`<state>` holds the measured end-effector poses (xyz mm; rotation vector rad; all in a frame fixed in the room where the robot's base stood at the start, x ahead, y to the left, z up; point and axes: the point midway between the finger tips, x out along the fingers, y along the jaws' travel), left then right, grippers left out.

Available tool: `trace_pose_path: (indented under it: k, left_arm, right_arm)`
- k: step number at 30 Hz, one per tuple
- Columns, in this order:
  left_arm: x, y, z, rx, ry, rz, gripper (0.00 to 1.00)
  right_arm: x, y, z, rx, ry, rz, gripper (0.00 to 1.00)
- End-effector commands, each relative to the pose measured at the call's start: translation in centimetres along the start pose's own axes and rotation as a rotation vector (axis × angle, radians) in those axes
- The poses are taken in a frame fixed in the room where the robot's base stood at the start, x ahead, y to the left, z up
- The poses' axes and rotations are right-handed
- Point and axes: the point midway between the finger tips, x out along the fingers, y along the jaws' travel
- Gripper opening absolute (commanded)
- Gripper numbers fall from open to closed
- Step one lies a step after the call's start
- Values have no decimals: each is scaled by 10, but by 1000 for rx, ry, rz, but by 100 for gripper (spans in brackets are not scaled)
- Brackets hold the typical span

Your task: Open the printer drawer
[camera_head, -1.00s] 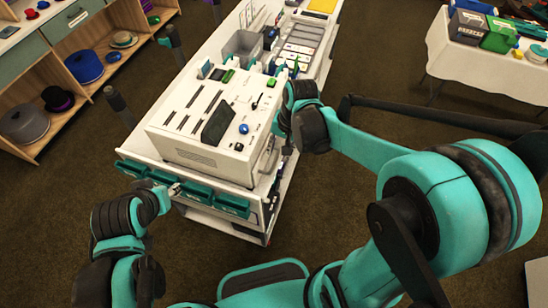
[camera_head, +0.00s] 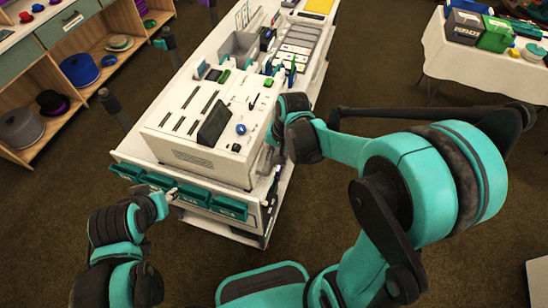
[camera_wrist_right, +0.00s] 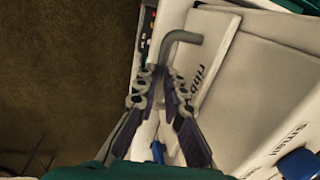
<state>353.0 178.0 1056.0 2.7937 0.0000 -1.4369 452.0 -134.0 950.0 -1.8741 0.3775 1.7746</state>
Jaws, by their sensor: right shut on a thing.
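The printer (camera_head: 190,152) is a white box with slots and a dark screen on top, standing on the white cart. In the right wrist view a grey bent handle (camera_wrist_right: 186,37) stands out beside a pale lettered panel (camera_wrist_right: 215,60). My right gripper (camera_wrist_right: 160,76) is shut on the handle, its fingertips around the straight part. In the head view the right gripper (camera_head: 276,132) is at the printer's right side, partly hidden by its own wrist. I cannot tell how far the drawer stands out. My left gripper (camera_head: 170,193) is near the cart's front bins; its jaws are too small to judge.
Teal bins (camera_head: 185,193) hang along the cart's front. A grey bin (camera_head: 239,46) and trays stand behind the printer. A wooden shelf (camera_head: 75,85) is at the left, and a white-clothed table (camera_head: 465,62) at the back right.

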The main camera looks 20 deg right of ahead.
Motion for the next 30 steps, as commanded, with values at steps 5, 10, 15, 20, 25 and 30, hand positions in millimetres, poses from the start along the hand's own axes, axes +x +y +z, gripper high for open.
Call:
trace_pose_path:
  k: [5, 10, 15, 20, 25, 30]
  left_arm:
    - [-2, 0, -1, 0, 0, 0, 40]
    - [-5, 0, -4, 0, 0, 0, 40]
    - [-7, 0, -5, 0, 0, 0, 40]
    - [-7, 0, -5, 0, 0, 0, 40]
    - [-7, 0, -5, 0, 0, 0, 40]
    - [-7, 0, -5, 0, 0, 0, 40]
  right_arm:
    - [-6, 26, -1, 6, 2, 2, 0]
    - [-15, 76, -1, 10, 2, 2, 0]
    - [-23, 119, 0, 9, 2, 1, 0]
    - [-26, 138, 1, 4, 2, 1, 0]
    - [-26, 140, 1, 0, 2, 1, 0]
    - [-26, 140, 1, -1, 2, 0, 0]
